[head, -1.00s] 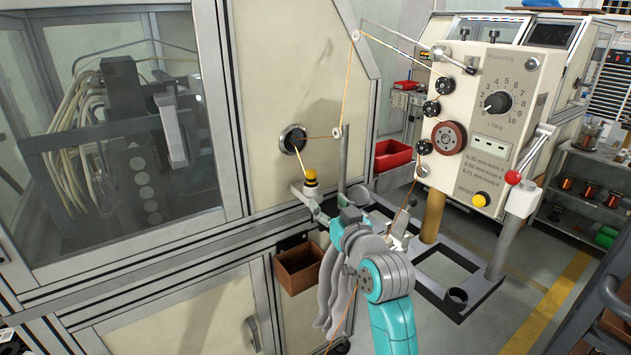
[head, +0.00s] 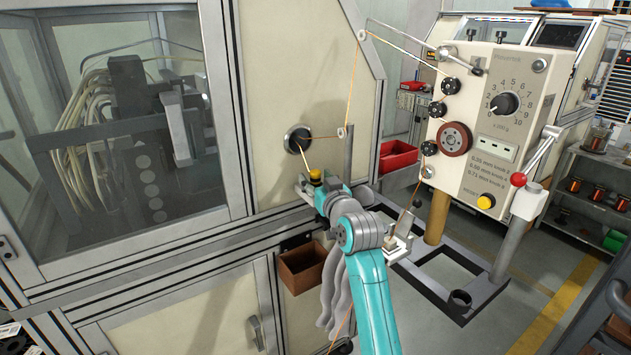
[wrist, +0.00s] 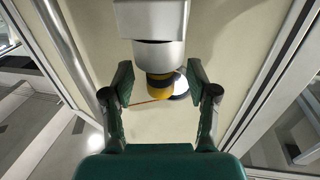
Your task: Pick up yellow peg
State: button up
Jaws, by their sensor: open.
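The yellow peg (head: 315,175) has a dark band and stands by the cream machine panel, below the round dark-rimmed port. In the wrist view the peg (wrist: 160,84) shows between my two green fingers. My gripper (wrist: 160,80) is open, with a finger on each side of the peg and visible gaps to both. In the head view my gripper (head: 312,192) is at the peg, and my arm hides part of its mount. A pale block (wrist: 152,22) meets the peg's dark end in the wrist view.
A thin orange wire (head: 322,137) runs from the port (head: 297,139) to a small white pulley (head: 344,132) on a grey post. A brown bin (head: 302,267) hangs below. The cream tension unit (head: 487,130) stands to the right.

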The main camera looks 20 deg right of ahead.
aim_at(315, 170)
jog(key=shift+w, duration=0.45)
grip_shut()
notch_tip(315, 170, up, 10)
dwell(0.4)
